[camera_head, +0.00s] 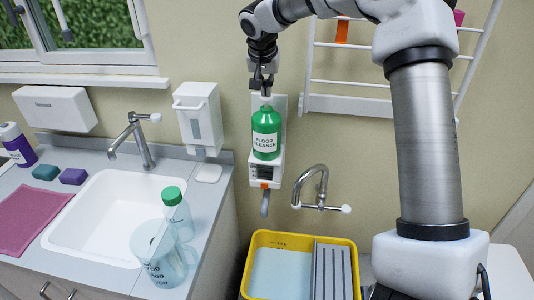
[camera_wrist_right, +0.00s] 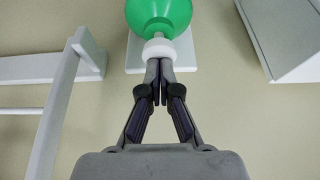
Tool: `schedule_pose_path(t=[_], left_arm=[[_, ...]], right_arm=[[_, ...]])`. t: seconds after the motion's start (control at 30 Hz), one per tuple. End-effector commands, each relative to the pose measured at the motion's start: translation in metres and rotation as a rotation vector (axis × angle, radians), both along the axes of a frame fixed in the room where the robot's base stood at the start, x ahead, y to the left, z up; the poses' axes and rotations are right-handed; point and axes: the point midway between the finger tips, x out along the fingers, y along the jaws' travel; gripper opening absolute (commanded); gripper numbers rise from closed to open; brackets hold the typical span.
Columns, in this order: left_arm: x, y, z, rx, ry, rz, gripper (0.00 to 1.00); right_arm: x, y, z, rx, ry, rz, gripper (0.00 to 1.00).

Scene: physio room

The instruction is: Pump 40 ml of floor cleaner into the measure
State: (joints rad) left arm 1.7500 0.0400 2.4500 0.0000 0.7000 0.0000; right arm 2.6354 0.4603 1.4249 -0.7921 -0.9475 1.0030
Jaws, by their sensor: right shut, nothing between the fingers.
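The green floor cleaner bottle (camera_head: 266,130) with a white label sits in a white wall holder (camera_head: 256,174), above a grey downward spout (camera_head: 265,203). My right gripper (camera_head: 264,90) is shut and empty, pointing down right above the bottle's white pump top. In the right wrist view, its closed fingertips (camera_wrist_right: 158,66) meet or nearly meet the white top (camera_wrist_right: 158,48) of the green bottle (camera_wrist_right: 158,15); I cannot tell if they touch. A clear graduated jug (camera_head: 160,262), likely the measure, stands on the counter by the sink. My left gripper is not in view.
A clear bottle with a green cap (camera_head: 176,214) stands behind the jug. A yellow tub (camera_head: 250,268) is below the spout. A tap (camera_head: 320,190) juts from the wall right of the holder. A white rack (camera_head: 375,104) is on the wall.

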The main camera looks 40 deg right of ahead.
Motion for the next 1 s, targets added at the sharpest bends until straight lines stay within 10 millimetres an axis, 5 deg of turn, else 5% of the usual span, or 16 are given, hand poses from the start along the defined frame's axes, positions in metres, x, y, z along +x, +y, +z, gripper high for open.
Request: schedule_pose_path(t=[0.43,1.0], left_arm=[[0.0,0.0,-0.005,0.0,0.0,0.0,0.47],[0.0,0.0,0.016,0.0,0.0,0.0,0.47]], right_arm=[[-0.001,0.001,-0.008,0.003,0.006,0.0,0.0],[0.0,0.0,0.024,0.002,0.003,0.001,0.0]])
